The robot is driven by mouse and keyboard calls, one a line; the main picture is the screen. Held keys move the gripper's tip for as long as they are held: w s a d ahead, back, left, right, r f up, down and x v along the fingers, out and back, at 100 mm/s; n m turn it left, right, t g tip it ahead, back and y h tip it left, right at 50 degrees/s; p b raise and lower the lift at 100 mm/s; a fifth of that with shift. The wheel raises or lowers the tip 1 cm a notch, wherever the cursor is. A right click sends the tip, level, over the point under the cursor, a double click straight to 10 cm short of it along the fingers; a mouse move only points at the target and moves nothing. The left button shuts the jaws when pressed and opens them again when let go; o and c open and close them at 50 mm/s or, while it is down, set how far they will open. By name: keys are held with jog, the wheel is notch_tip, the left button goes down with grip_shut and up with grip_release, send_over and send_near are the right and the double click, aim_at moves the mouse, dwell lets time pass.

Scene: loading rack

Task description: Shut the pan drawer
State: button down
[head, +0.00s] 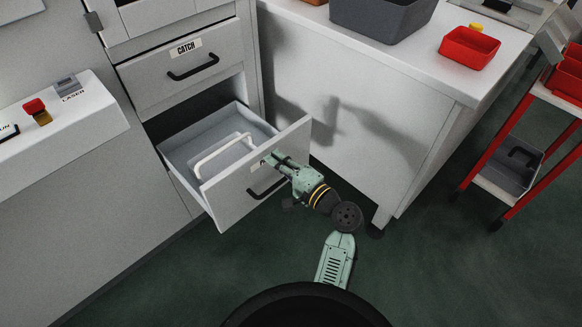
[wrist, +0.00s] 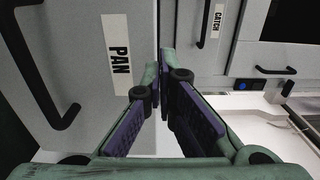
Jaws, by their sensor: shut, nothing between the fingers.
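The pan drawer (head: 237,190) stands pulled out below the catch drawer, with a white handle-like bar (head: 222,153) inside it. Its front carries a PAN label (wrist: 119,57) and a black handle (wrist: 45,75) in the wrist view. My gripper (head: 272,160) is at the drawer front, near its upper edge and above the black handle, partly covering the label in the head view. In the wrist view my gripper (wrist: 160,75) is shut and empty, its fingertips close to the front's edge. Whether they touch it cannot be told.
The catch drawer (head: 185,65) above is shut. A white counter (head: 400,62) stands right of the drawer, holding a grey bin (head: 383,18) and a red tray (head: 469,48). A red-framed cart (head: 500,140) is further right. A control panel (head: 70,120) is at left. The floor in front is clear.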

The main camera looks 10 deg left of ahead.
jog(key=shift+x, duration=1.2)
jog(key=b+x, duration=0.7)
jog(key=x, duration=2.4)
jog(key=shift+w+a, duration=0.2)
